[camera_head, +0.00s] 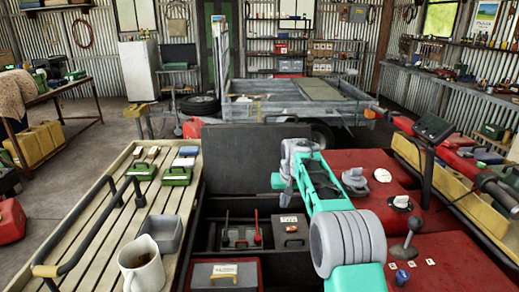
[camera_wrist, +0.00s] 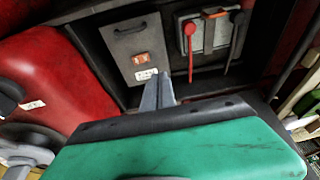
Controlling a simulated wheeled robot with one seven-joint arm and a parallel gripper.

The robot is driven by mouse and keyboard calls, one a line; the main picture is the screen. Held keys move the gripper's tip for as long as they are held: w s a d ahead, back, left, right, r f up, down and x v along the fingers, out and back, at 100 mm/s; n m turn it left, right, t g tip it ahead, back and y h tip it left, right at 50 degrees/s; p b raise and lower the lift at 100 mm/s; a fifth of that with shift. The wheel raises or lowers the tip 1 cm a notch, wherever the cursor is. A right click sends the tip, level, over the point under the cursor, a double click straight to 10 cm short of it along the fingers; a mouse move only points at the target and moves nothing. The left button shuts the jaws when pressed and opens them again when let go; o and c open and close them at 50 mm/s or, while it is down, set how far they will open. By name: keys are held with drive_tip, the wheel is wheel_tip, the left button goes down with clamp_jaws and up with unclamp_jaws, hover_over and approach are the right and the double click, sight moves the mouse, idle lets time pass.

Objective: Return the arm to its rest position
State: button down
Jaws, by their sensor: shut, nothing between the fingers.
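My arm, teal and grey (camera_head: 318,180), reaches forward over the open compartment of the red vehicle in the head view, its elbow bent and its grey wrist up high. My gripper (camera_wrist: 158,80) shows in the wrist view as a green body with grey fingers close together. The fingers are shut and empty. Behind them in the picture lie a grey box with an orange switch (camera_wrist: 135,48) and a battery with red and black leads (camera_wrist: 208,30). The fingertips are not clear in the head view.
A slatted rack (camera_head: 105,205) on the left holds a white jug (camera_head: 142,265), a grey bin (camera_head: 164,234) and green boxes. A red-lidded case (camera_head: 225,274) stands below the battery. Red bodywork (camera_head: 365,165) with a lever (camera_head: 404,245) lies right. A trailer (camera_head: 290,103) stands behind.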

drive_tip(key=s+r, duration=0.4)
drive_tip(key=s, duration=0.5)
drive_tip(key=s+r, duration=0.5)
drive_tip(key=s, duration=0.4)
drive_tip(key=s+d+f+p, duration=0.1)
drive_tip(key=s+f, duration=0.2)
drive_tip(key=s, duration=0.8)
drive_tip(key=s+d+f, duration=0.1)
drive_tip(key=s+f, duration=0.2)
drive_tip(key=s, duration=0.8)
drive_tip(key=shift+s+h+p, duration=0.2)
drive_tip(key=shift+h+p, duration=0.1)
drive_tip(key=shift+p, duration=0.1)
drive_tip(key=c, duration=2.1)
unclamp_jaws()
drive_tip(key=shift+c, duration=0.2)
